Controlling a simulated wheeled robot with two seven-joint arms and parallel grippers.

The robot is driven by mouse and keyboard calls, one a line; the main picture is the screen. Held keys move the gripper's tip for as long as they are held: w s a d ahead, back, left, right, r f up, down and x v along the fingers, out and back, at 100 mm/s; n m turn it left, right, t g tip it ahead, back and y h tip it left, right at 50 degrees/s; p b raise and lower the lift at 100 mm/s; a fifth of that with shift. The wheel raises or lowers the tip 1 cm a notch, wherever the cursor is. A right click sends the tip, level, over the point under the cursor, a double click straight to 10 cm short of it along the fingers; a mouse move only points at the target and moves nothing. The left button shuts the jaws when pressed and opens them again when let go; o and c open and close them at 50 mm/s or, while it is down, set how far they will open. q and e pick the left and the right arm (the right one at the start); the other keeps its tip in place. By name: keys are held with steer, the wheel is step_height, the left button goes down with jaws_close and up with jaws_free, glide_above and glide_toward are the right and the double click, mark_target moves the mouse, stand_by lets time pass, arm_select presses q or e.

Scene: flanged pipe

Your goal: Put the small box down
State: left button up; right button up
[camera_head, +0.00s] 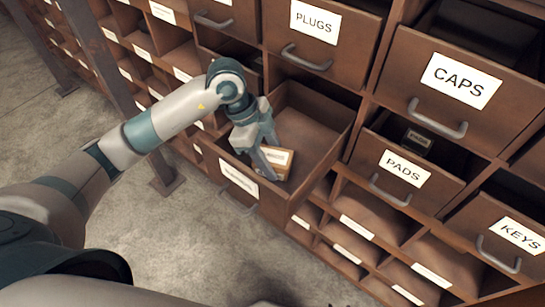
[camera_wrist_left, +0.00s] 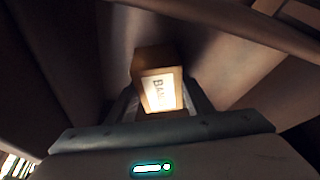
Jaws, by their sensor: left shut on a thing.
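The small box (camera_head: 279,160) is brown cardboard with a white label. It is inside an open drawer (camera_head: 312,149), near the drawer's front wall. My left gripper (camera_head: 268,165) reaches down into the drawer and is shut on the box. In the left wrist view the box (camera_wrist_left: 158,82) sits between the two fingers, and its label begins with "BA". Whether its underside touches the drawer floor is hidden. The open drawer's own front label (camera_head: 239,181) is too blurred to read. My right gripper is not in view.
Around it are the PLUGS drawer (camera_head: 316,40) above, the CAPS drawer (camera_head: 462,92) and the PADS drawer (camera_head: 402,175), slightly open with a dark box (camera_head: 416,141) inside. The KEYS drawer (camera_head: 515,232) is at right. Bare drawer floor lies behind the small box.

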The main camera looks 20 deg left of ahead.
arm_select(q)
steer(key=o, duration=1.3)
steer(key=shift+f, duration=0.1)
steer(key=shift+c, duration=0.2)
steer(key=b+v, duration=0.1)
steer(key=v, duration=1)
steer(key=shift+a+r, duration=0.25)
steer(key=shift+r, duration=0.35)
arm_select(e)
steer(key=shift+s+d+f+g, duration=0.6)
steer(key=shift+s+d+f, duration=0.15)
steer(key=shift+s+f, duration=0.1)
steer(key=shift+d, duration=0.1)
